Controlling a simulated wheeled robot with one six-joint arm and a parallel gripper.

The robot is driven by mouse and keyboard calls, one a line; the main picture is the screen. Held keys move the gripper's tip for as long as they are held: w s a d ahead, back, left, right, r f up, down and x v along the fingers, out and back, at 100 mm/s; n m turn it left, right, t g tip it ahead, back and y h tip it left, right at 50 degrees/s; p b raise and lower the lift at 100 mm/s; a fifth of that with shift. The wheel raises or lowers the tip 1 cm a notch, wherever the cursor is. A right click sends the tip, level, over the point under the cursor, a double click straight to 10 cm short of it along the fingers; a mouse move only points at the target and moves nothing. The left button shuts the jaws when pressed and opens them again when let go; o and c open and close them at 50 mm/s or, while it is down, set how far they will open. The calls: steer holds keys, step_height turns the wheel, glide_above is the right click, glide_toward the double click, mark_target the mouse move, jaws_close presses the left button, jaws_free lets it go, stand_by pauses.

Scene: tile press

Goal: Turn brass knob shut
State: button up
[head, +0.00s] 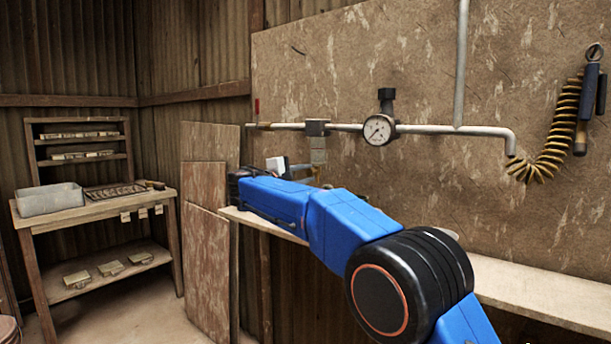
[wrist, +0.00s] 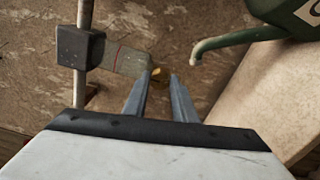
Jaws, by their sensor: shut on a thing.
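The brass knob (wrist: 157,74) shows as a small yellow-brown piece between my fingertips at the end of the cloudy filter bowl in the wrist view. My gripper (wrist: 163,77) is shut on it, and the fingers hide most of it. The filter bowl (wrist: 133,61) hangs from a dark block on the pipe. In the head view the bowl (head: 318,151) is under the grey block, just beyond my gripper. How far the knob is turned cannot be told.
A green can with a curved spout (wrist: 215,43) stands close to the right of my fingers. A round gauge (head: 379,131) sits on the wall pipe (head: 440,129). A coiled yellow hose (head: 555,140) hangs at right. A workbench (head: 95,205) with a grey bin (head: 50,199) stands at left.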

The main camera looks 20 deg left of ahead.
steer(key=shift+f, duration=0.1)
steer(key=o, duration=1)
steer(key=shift+o, duration=0.2)
steer(key=shift+s, duration=0.1)
steer(key=v, duration=1.7)
steer(key=shift+s+a, duration=0.1)
steer(key=shift+s, duration=0.1)
